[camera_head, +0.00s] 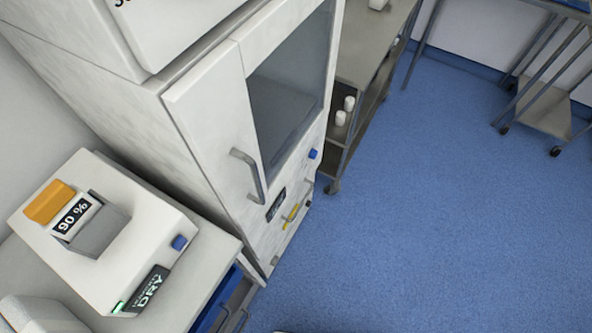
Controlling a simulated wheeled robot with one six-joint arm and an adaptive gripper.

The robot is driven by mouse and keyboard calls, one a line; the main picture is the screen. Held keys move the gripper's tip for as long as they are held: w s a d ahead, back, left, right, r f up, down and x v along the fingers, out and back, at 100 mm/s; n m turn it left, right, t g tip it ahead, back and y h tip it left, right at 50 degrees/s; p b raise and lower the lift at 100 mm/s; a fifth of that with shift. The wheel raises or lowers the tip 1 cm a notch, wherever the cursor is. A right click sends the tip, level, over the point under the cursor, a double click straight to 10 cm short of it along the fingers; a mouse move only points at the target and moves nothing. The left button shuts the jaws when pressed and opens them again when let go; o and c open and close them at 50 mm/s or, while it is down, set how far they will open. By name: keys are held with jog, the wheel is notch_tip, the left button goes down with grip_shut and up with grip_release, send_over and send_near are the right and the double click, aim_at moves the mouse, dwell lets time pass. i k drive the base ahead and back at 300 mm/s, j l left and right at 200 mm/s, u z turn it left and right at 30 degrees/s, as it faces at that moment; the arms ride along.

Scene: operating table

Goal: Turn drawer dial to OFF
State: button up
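No part is clearly labelled as the drawer dial, and no OFF mark is readable. A tall white cabinet (215,115) with a glass door stands at the centre. On its lower front are a small blue knob (313,154), a dark label (276,205) and a yellow handle-like piece (291,212), too small to read their settings. A white device (110,245) at the lower left has another blue knob (179,242) and a dark display reading DRY (148,290). My gripper is not in view.
A blue drawer front (216,301) shows under the white counter (205,270). A grey door handle (249,175) sticks out from the cabinet. A metal trolley (365,45) stands behind it, another cart (545,105) at the upper right. The blue floor (430,220) on the right is clear.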

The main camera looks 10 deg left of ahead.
aim_at(313, 153)
jog(key=i+l, duration=0.2)
jog(key=l, duration=0.15)
jog(key=i+l, duration=0.15)
jog(key=l, duration=0.2)
jog(key=i+l, duration=0.2)
jog(key=l, duration=0.15)
jog(key=i+l+u, duration=0.1)
jog(key=l, duration=0.25)
jog(key=i, duration=0.05)
